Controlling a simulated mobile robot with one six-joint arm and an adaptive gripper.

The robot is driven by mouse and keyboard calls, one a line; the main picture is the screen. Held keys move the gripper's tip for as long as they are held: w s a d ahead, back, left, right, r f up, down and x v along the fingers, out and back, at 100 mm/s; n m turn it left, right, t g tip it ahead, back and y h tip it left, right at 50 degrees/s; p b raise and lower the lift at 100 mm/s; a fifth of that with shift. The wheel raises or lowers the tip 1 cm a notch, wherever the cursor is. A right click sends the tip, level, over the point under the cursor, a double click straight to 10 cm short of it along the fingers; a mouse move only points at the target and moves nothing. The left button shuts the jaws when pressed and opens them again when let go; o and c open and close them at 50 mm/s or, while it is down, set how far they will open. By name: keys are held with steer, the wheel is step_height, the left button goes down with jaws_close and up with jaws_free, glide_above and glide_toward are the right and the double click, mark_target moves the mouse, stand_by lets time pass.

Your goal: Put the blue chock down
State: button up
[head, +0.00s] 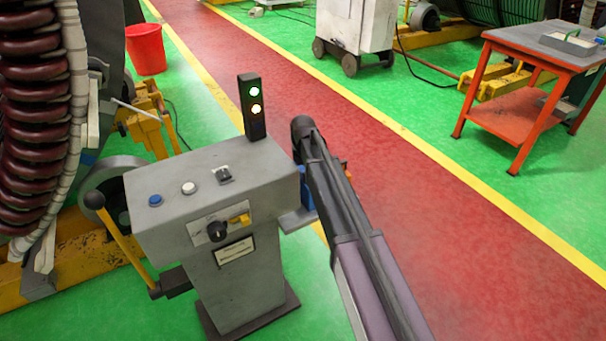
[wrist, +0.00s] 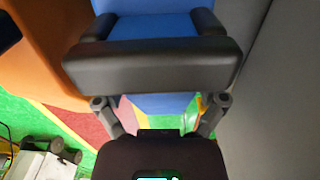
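The blue chock (wrist: 152,27) shows at the top of the wrist view, directly against the dark finger parts of my gripper (wrist: 150,65). More blue shows just below the dark finger bar. My gripper appears shut on it; the far finger is hidden. In the head view my arm covers most of the gripper, and a small patch of blue (head: 306,188) shows at the arm's left edge, just above a small grey ledge (head: 296,220) on the console's right side. I cannot tell whether the chock touches the ledge.
The grey control console (head: 215,205) stands left of my arm, with buttons, a lit signal tower (head: 251,108) and a yellow lever (head: 130,248). A large coil stands at far left. A red bucket (head: 146,49) and an orange table (head: 530,85) stand farther off. The red walkway is clear.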

steer(key=shift+r, duration=0.2)
stand_by(0.4)
step_height(320, 180, up, 12)
steer(key=p, duration=1.2)
stand_by(0.7)
steer(key=s+d+m, duration=0.6)
steer(key=s+d, duration=1.6)
steer(key=s, duration=0.3)
steer(key=shift+d+m, duration=0.25)
steer(key=shift+m, duration=0.15)
